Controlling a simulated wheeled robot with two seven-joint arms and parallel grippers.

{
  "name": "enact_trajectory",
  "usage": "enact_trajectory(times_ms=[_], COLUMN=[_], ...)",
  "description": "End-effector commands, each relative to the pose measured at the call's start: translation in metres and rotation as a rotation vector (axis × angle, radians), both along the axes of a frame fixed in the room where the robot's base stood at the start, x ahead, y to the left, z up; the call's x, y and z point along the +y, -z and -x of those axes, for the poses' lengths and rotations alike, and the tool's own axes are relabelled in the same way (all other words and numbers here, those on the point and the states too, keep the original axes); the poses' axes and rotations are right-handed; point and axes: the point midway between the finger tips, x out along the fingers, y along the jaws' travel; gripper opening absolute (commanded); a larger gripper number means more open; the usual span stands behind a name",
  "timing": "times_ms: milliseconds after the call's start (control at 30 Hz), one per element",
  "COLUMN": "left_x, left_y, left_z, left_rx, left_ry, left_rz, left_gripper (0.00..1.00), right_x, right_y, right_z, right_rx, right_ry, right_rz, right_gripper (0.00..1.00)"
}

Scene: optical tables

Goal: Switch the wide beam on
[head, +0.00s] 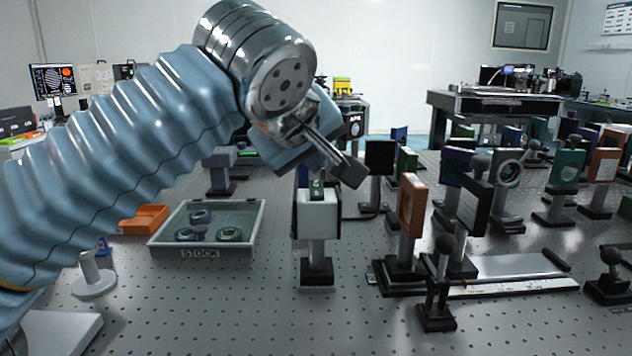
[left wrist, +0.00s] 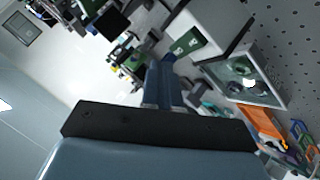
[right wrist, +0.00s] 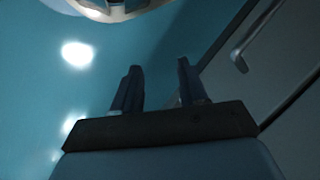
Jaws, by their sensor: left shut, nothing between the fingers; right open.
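A white box (head: 317,218) stands upright on a short post in the middle of the table. A small green part (head: 317,189) with a pale marking sits on its top. The box (left wrist: 212,22) and the green part (left wrist: 187,42) also show in the left wrist view. My left gripper (head: 350,172) is shut and empty, just above and to the right of the green part in the head view. Whether it touches the box cannot be told. My right gripper (right wrist: 157,85) is open and empty, seen only in the right wrist view. No lit beam is visible.
A grey tray (head: 166,245) marked STOCK holds round optics to the left, with an orange bin (head: 145,219) beside it. An orange-framed optic (head: 412,205) and several other mounts crowd the right. The perforated table (head: 230,310) is clear at the front.

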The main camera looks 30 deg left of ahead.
Motion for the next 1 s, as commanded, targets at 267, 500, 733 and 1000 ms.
enact_trajectory(times_ms=[267,500,733,1000], left_x=[0.0,0.0,0.0,0.0008], left_y=[0.0,0.0,0.0,0.0084], left_z=[0.0,0.0,0.0,-0.0007], left_rx=[0.0,0.0,0.0,0.0], left_ry=[0.0,0.0,0.0,-0.001], left_rz=[0.0,0.0,0.0,-0.001], left_gripper=[0.0,0.0,0.0,0.0], right_x=[0.0,0.0,0.0,0.0], right_y=[0.0,0.0,0.0,0.0079], right_z=[0.0,0.0,0.0,0.0], right_rx=[0.0,0.0,0.0,0.0], right_ry=[0.0,0.0,0.0,0.0], right_rz=[0.0,0.0,0.0,0.0], right_gripper=[0.43,0.43,0.43,0.43])
